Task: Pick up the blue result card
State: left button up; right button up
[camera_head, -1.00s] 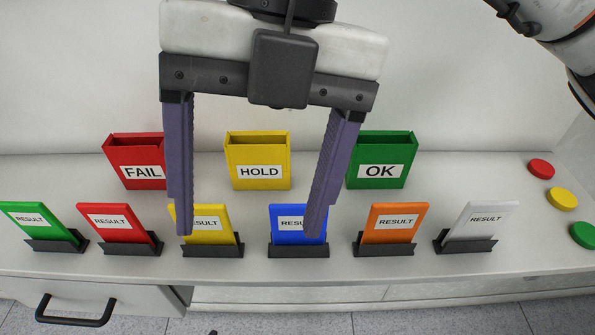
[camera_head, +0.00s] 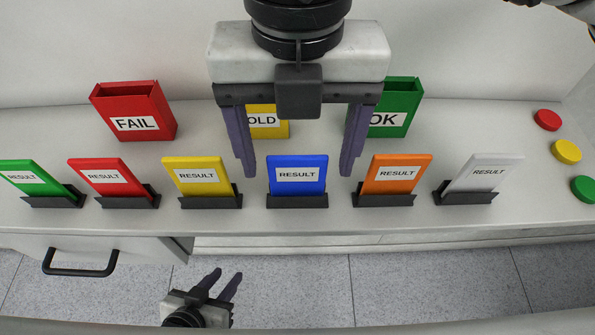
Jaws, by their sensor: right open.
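The blue result card (camera_head: 297,186) stands in a dark holder (camera_head: 297,201) near the bench's front edge, its white RESULT label facing me. My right gripper (camera_head: 297,172) comes down from the top and is open and empty. Its two purple fingers appear on either side of the blue card, with a gap to each card edge. I cannot tell how far above the card the tips are. My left gripper (camera_head: 228,273) is low in the picture, in front of the bench, with its fingers a little apart and nothing between them.
Green, red (camera_head: 97,178), yellow (camera_head: 196,177), orange (camera_head: 396,175) and white (camera_head: 484,174) cards stand in the same row. Behind are the FAIL (camera_head: 133,108), HOLD (camera_head: 264,132) and OK (camera_head: 404,112) boxes, the last two partly covered. Round buttons (camera_head: 566,151) are at right.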

jog(key=shift+f, duration=0.35)
jog(key=c, duration=1.2)
jog(key=shift+o, duration=0.2)
notch_tip(320, 180, up, 10)
jog(key=shift+r, duration=0.1)
